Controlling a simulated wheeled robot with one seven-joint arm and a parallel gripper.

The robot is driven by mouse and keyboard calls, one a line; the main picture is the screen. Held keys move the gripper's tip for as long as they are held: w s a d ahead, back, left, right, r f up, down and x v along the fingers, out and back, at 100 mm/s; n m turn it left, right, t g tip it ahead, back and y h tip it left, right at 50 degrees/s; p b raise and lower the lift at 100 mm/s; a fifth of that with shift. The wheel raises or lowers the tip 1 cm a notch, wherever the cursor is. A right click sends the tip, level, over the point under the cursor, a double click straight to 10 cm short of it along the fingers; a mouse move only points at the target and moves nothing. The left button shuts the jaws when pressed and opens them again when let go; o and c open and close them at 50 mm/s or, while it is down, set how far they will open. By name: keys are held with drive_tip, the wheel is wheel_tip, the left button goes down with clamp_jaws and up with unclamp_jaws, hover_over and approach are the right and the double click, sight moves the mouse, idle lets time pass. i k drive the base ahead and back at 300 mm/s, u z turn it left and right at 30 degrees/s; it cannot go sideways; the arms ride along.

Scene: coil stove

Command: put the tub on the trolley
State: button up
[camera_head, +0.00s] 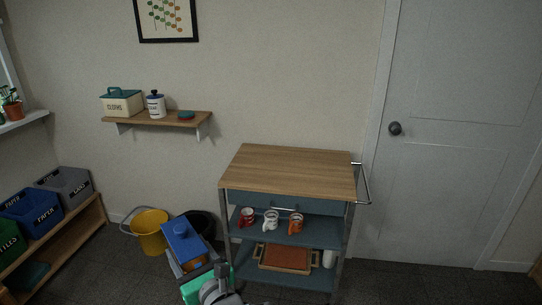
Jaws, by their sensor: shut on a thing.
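The trolley (290,168) stands against the wall in the middle, with a bare wooden top and blue shelves below. A blue-lidded box that looks like the tub (186,246) is at the lower left of the trolley, below the level of its top. My gripper (199,270) is at the near end of the tub and appears shut on it. The fingertips and their contact are partly hidden by the wrist.
Mugs (270,219) stand on the trolley's middle shelf, and a brown tray (286,258) lies on its lower shelf. A push handle (364,186) sticks out at right. A yellow bucket (150,231) and a black bin (201,222) stand behind the tub.

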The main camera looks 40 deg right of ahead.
sight(311, 174)
drive_tip(key=z, duration=0.4)
drive_tip(key=i, duration=1.55)
drive_tip(key=z, duration=0.65)
